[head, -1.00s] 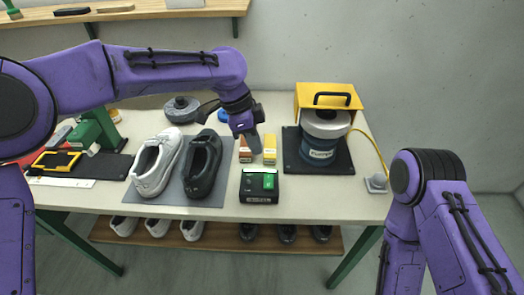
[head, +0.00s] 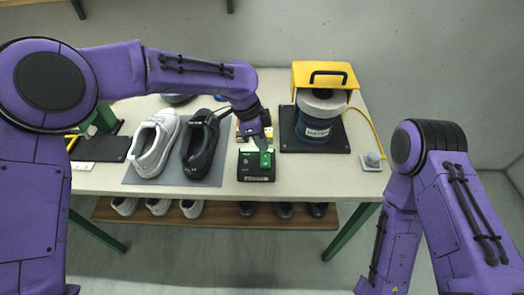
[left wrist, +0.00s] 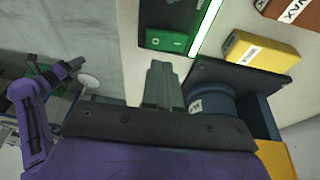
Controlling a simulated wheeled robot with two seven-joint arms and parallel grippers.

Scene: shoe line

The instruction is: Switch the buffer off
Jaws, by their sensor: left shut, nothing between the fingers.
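The buffer (head: 317,128) is a blue drum with a grey top under a yellow hood, on a black base at the right of the table. Its blue side also shows in the left wrist view (left wrist: 212,104). A black box with a green part (head: 266,159) stands in front of it, to the left. In the left wrist view the green part (left wrist: 166,40) bears a pale mark. My left gripper (head: 262,142) is shut and empty, just behind the box's green part; I cannot tell whether it touches.
A grey pad with a raised knob (head: 373,161) lies at the table's right edge by a yellow cable. A white shoe (head: 154,144) and a black shoe (head: 200,145) stand on a grey mat. A yellow box (left wrist: 258,51) stands near my left gripper.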

